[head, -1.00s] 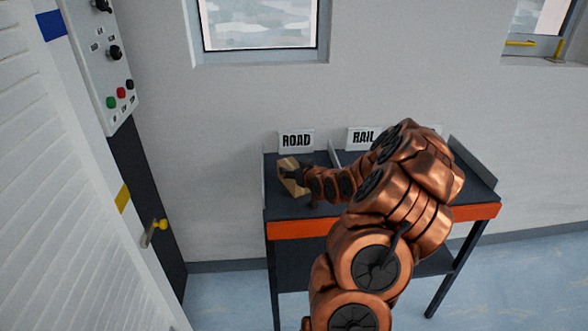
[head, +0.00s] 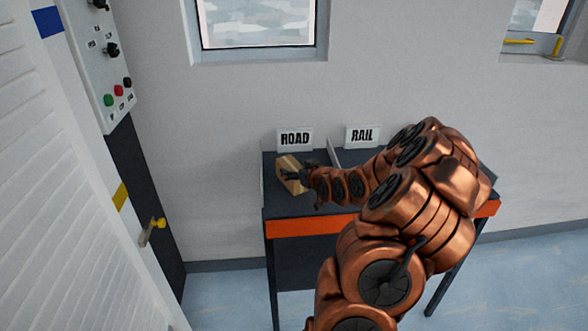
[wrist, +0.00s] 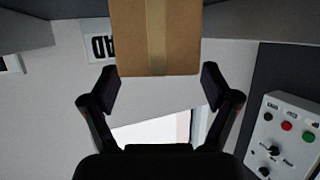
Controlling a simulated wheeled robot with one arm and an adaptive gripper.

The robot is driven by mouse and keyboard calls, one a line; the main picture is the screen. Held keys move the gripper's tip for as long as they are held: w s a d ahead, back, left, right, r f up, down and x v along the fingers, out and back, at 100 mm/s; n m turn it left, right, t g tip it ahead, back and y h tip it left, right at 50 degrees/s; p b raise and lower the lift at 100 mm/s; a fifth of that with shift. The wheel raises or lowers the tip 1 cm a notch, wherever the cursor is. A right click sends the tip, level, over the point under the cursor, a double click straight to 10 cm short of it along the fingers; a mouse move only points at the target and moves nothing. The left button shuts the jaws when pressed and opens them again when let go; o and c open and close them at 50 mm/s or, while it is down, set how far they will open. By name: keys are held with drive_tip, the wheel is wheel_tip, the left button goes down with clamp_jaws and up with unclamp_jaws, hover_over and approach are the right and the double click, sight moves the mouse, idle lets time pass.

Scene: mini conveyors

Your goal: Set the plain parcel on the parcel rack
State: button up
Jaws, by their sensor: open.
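The plain parcel (head: 289,174) is a brown cardboard box with a lighter tape strip. It rests in the ROAD bay of the dark rack with the orange front edge (head: 310,228). In the wrist view the parcel (wrist: 156,40) is at the top middle, just beyond my fingertips. My gripper (head: 305,172) is at the parcel's right side in the head view. In the wrist view my gripper (wrist: 160,88) has its fingers wide apart, with a gap between them and nothing held.
The ROAD sign (head: 295,139) and RAIL sign (head: 362,136) stand at the rack's back, with a low divider (head: 335,158) between bays. My arm covers the rack's right part. A control panel (head: 95,65) and a white slatted surface (head: 80,190) are at left.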

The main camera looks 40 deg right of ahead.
drive_tip(key=b+v, duration=0.1)
drive_tip(key=v, duration=0.7)
drive_tip(key=shift+s+a, duration=0.1)
drive_tip(key=shift+a, duration=0.05)
drive_tip(key=s+a+f+n+g+y, duration=0.25)
drive_tip(key=a+g, duration=0.45)
drive_tip(key=a, duration=1.1)
drive_tip(key=s+a+r+g, duration=0.2)
drive_tip(key=s+a+g, duration=0.2)
drive_tip(key=s+a, duration=0.5)
drive_tip(key=s+a+r+g+y, duration=0.1)
drive_tip(key=s+a+g, duration=0.3)
drive_tip(key=s+a, duration=0.6)
drive_tip(key=s+r, duration=0.1)
drive_tip(key=s, duration=0.5)
drive_tip(key=shift+r, duration=0.2)
drive_tip(key=shift+s+d+n, duration=0.1)
drive_tip(key=shift+n, duration=0.15)
